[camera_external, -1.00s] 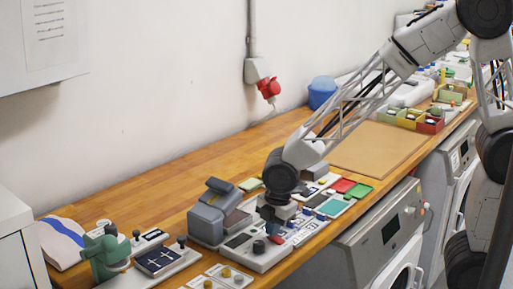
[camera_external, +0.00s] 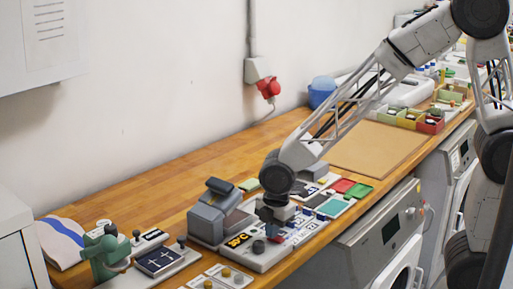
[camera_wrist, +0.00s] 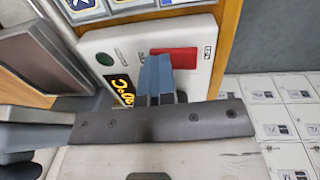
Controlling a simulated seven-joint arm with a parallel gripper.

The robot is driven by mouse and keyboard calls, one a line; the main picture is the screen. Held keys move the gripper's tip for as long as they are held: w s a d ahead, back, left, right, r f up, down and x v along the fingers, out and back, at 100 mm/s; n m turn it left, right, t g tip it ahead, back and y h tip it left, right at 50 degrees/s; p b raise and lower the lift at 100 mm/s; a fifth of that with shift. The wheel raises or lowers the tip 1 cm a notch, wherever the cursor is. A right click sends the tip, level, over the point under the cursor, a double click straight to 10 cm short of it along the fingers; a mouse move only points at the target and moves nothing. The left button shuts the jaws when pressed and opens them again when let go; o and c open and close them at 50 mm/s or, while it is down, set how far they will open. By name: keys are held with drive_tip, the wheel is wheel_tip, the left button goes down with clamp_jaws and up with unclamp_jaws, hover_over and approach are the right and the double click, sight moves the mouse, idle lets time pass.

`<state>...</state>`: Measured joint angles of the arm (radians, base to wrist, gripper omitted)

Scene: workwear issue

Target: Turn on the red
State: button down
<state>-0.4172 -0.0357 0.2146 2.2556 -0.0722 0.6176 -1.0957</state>
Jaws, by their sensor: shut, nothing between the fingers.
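A light grey control box (camera_external: 262,262) sits on the wooden bench; the wrist view shows its face (camera_wrist: 203,88). It carries a red rectangular switch (camera_wrist: 183,56), partly hidden by my fingers, and a green round spot (camera_wrist: 105,59). Its black display (camera_external: 237,240) is lit with yellow characters reading about 30°C; the display also shows in the wrist view (camera_wrist: 120,88). My gripper (camera_external: 275,228) is over the box at the red switch, its blue fingers (camera_wrist: 156,72) together and empty. I cannot tell whether the fingertips touch the switch.
A grey hinged device (camera_external: 208,212) stands left of the box. Coloured cards and panels (camera_external: 345,187) lie beyond it. A green device (camera_external: 105,252) and blue panel (camera_external: 160,260) are at the near left. Washing machines (camera_external: 385,235) stand below the bench edge. A brown board (camera_external: 372,150) lies farther back.

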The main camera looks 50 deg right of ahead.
sight(279, 238)
drive_tip(key=shift+s, duration=0.15)
drive_tip(key=shift+s+r, duration=0.2)
drive_tip(key=shift+s, duration=0.35)
drive_tip(key=shift+r, duration=0.1)
wheel_tip(279, 238, up, 14)
drive_tip(key=s, duration=0.2)
idle(0.8)
drive_tip(key=shift+w, duration=0.1)
idle(0.3)
drive_tip(key=shift+w+f, duration=0.2)
drive_tip(key=shift+w, duration=0.4)
drive_tip(key=shift+f, duration=0.15)
